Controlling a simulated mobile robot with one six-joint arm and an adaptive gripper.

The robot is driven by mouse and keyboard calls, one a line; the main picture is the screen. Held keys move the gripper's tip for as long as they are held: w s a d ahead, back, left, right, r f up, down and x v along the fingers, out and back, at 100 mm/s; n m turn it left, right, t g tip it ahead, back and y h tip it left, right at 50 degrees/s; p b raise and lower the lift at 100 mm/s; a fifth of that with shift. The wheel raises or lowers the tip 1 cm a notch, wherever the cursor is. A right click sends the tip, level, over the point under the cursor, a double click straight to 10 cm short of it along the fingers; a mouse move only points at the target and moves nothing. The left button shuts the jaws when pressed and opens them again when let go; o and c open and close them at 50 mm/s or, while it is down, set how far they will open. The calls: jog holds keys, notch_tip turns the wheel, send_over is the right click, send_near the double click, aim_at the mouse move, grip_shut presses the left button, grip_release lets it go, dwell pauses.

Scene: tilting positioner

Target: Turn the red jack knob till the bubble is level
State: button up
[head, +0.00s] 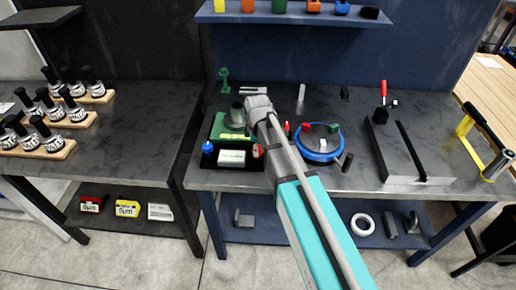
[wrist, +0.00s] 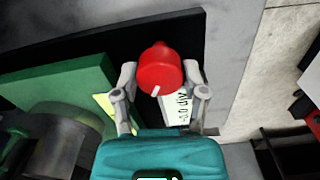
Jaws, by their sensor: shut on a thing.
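The red jack knob (wrist: 160,68) with a white pointer mark sits between the two grey fingers of my gripper (wrist: 160,80) in the wrist view. The fingers are shut on its sides. In the head view the knob (head: 257,151) shows as a small red spot beside my arm, which hides most of my gripper. The green tilting plate (head: 217,124) lies left of my wrist; it also shows in the wrist view (wrist: 60,88). A yellow piece (head: 235,137) on it may be the level; no bubble can be made out.
A blue round fixture (head: 319,154) with red and green parts is right of my arm. A grey channel block (head: 420,179) lies farther right.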

jog(key=o, duration=1.2)
jog(key=shift+c, duration=0.2)
jog(key=s+d+m, duration=0.2)
jog(key=d, duration=0.1)
jog(key=s+d+m, duration=0.2)
jog(key=d+m, duration=0.1)
jog(key=d, duration=0.1)
jog(key=s+d+m, duration=0.1)
jog(key=d+m, duration=0.1)
jog(key=d, duration=0.1)
jog(key=shift+s+d, duration=0.15)
jog(key=shift+s, duration=0.25)
jog(key=s+d+m, duration=0.4)
jog(key=d+m, duration=0.1)
jog(key=s+d+m, duration=0.2)
jog(key=d+m, duration=0.1)
jog(key=shift+s, duration=0.3)
jog(key=shift+s+d+m, duration=0.4)
jog(key=shift+d+m, duration=0.15)
jog(key=shift+m, duration=0.05)
